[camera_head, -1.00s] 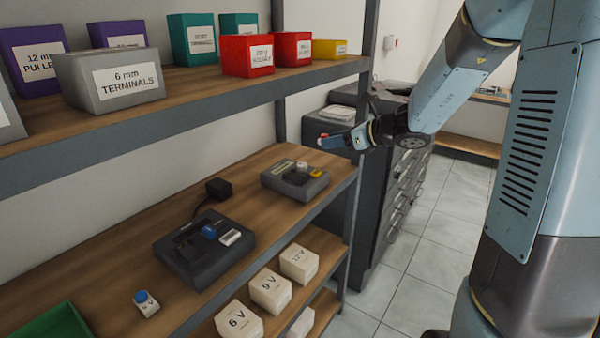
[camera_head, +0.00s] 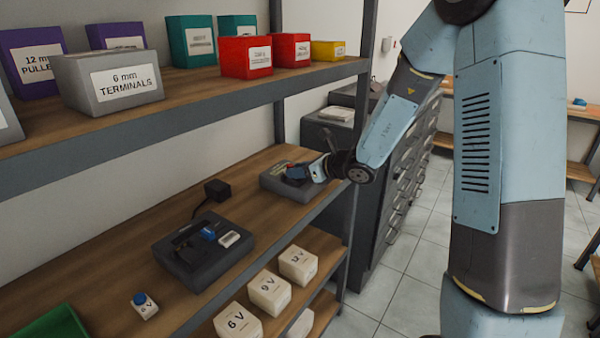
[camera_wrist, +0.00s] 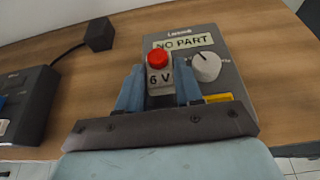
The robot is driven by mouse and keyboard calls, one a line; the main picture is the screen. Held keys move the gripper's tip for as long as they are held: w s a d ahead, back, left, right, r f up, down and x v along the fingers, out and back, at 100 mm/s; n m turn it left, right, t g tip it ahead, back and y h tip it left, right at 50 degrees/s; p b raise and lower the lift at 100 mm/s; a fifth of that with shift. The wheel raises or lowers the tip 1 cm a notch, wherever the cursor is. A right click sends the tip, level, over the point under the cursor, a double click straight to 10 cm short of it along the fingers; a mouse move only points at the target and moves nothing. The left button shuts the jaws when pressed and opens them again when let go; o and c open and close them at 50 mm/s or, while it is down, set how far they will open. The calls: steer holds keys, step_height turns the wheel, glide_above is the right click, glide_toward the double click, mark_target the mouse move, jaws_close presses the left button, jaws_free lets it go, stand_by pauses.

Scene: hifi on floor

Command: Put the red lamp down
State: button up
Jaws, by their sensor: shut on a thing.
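The red lamp (camera_wrist: 159,64) is a pale block marked 6 V with a round red top, seen in the wrist view. My gripper (camera_wrist: 159,84) is shut on it, with one blue finger on each side. In the wrist view the tester (camera_wrist: 236,72) has a white knob and a label reading NO PART. The lamp overlaps its left part. I cannot tell whether they touch.
A darker device (camera_head: 190,268) with a black adapter (camera_head: 217,189) sits left on the shelf (camera_head: 120,265). A blue-topped lamp (camera_head: 144,306) and a green tray (camera_head: 50,328) are nearer. Boxes marked 6 V, 9 V and 12 V (camera_head: 298,264) stand below. The upper shelf (camera_head: 200,101) overhangs.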

steer(key=shift+f, duration=0.25)
steer(key=o, duration=1.1)
